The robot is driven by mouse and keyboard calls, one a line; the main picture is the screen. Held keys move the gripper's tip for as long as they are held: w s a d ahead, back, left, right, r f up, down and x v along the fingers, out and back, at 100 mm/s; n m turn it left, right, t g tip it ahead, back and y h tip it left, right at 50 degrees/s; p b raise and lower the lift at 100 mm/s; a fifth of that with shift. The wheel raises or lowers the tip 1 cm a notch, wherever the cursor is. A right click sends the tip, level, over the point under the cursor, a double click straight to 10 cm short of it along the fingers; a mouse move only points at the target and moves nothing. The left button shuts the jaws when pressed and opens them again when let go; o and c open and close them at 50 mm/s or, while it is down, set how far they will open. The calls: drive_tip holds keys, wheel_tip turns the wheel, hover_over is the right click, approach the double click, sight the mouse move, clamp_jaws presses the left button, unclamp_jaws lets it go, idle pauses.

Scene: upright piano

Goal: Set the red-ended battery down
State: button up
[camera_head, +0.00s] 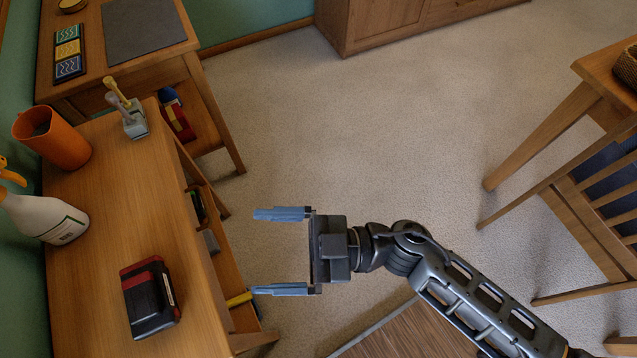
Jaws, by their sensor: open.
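A black battery block with red ends (150,297) rests on the wooden table (110,190) at the lower left, near the table's right edge. My gripper (281,252) is open and empty, with its two blue fingers pointing left. In the picture it lies to the right of the battery and the table edge, over the carpet, apart from both.
On the same table stand a white spray bottle (48,217), an orange cup (55,137) and a small grey holder (133,122). A shelf below holds several items. A second table (158,58) stands behind. A chair (600,205) is at right. Carpet (370,130) between is clear.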

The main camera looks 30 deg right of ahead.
drive_tip(key=s+d+r+m+t+h, duration=0.2)
drive_tip(key=s+d+r+m+h, duration=0.2)
drive_tip(key=s+d+m+h, duration=0.3)
drive_tip(key=s+d+r+m+t+h, duration=0.3)
drive_tip(key=s+d+m+h, duration=0.3)
drive_tip(key=s+d+h, duration=0.4)
drive_tip(key=shift+d+r+m+t+h, duration=0.3)
drive_tip(key=shift+d+r+m+h, duration=0.15)
drive_tip(key=shift+d+r, duration=0.4)
drive_tip(key=shift+s, duration=0.1)
drive_tip(key=shift+c, duration=0.3)
